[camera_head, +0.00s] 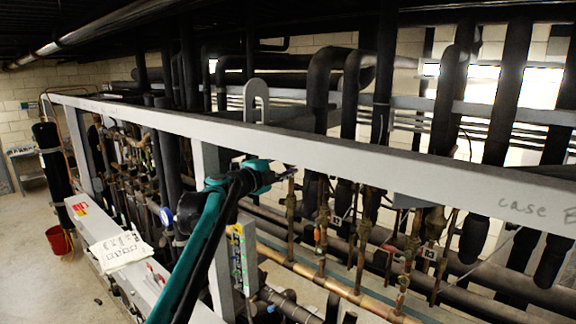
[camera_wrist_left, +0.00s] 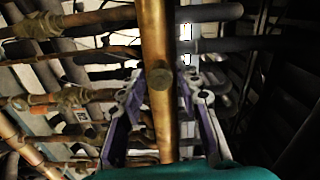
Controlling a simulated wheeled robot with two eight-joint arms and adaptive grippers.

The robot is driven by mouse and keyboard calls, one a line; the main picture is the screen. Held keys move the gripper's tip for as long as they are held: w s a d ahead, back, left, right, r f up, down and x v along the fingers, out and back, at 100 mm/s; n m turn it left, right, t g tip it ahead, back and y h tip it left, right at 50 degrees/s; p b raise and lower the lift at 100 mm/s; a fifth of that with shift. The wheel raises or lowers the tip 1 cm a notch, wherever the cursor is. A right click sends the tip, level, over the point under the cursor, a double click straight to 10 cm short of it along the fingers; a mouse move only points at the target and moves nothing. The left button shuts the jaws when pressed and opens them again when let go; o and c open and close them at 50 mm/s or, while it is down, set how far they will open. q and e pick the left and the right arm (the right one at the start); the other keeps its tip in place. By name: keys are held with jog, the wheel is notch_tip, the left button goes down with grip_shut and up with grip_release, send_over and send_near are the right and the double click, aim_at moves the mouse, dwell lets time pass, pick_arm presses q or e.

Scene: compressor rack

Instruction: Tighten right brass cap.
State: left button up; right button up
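In the left wrist view a vertical copper pipe (camera_wrist_left: 155,30) runs between the two purple fingers of my left gripper (camera_wrist_left: 164,88). A round, dull brass cap (camera_wrist_left: 160,78) faces the camera on this pipe, between the fingertips. The fingers stand apart on either side, with a visible gap to the cap. In the head view my teal left arm reaches up to the grey beam, and the left gripper (camera_head: 284,173) points right, partly hidden by the beam. The cap cannot be made out there. I cannot tell whether it is the right one. My right gripper is not in view.
The long grey beam (camera_head: 350,155) crosses in front of the pipes. Brass valves (camera_head: 323,215) and vertical copper pipes crowd the space behind it. Thick black pipes (camera_head: 508,90) stand at the right. A red bucket (camera_head: 58,240) sits on open floor at the left.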

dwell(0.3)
pick_arm(q)
jog(key=v, duration=1.2)
